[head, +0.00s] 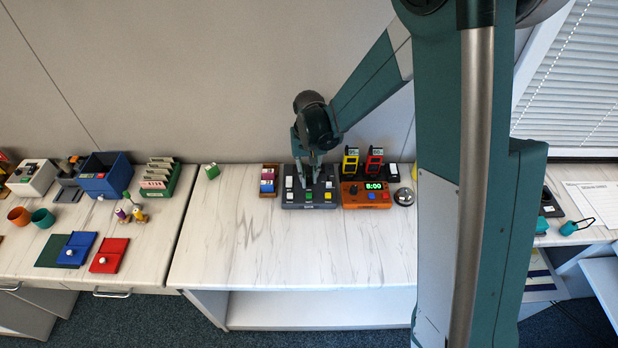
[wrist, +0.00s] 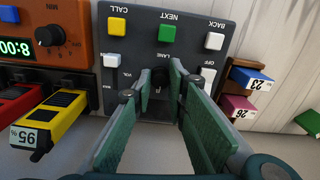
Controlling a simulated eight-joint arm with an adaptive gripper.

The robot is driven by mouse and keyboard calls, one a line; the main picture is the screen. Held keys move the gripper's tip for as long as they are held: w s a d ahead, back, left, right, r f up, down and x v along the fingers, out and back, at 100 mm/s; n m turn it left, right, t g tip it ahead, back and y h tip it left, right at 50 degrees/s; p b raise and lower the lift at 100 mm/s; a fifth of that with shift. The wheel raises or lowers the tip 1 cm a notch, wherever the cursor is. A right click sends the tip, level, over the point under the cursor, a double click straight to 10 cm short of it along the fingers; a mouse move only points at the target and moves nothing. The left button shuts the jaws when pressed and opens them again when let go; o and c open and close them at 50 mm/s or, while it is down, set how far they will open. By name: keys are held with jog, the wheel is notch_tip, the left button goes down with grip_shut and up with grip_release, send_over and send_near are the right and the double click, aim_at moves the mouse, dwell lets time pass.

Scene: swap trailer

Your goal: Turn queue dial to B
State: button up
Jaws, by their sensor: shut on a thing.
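The grey queue panel (head: 310,203) stands at the back of the counter, and it fills the middle of the wrist view (wrist: 180,50), upside down. Its dark dial (wrist: 160,76) sits under the LANE label, between a white switch on each side. My gripper (head: 313,178) points down over the panel. In the wrist view my gripper (wrist: 160,92) has its green fingers on both sides of the dial, shut on it. The fingers hide much of the dial and its lettering, so I cannot read its setting. In the head view the dial is hidden.
An orange clock box (head: 366,195) with a black knob stands close on the panel's right, and a bell (head: 404,196) beyond it. Yellow (head: 350,160) and red (head: 374,162) pagers stand behind. A wooden card rack (head: 269,180) is left. The counter front (head: 290,250) is clear.

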aim_at(309, 178)
jog(key=shift+m, duration=0.6)
jog(key=o, duration=0.9)
jog(key=shift+r, duration=0.2)
jog(key=shift+r, duration=5.8)
jog(key=shift+d+r, duration=0.1)
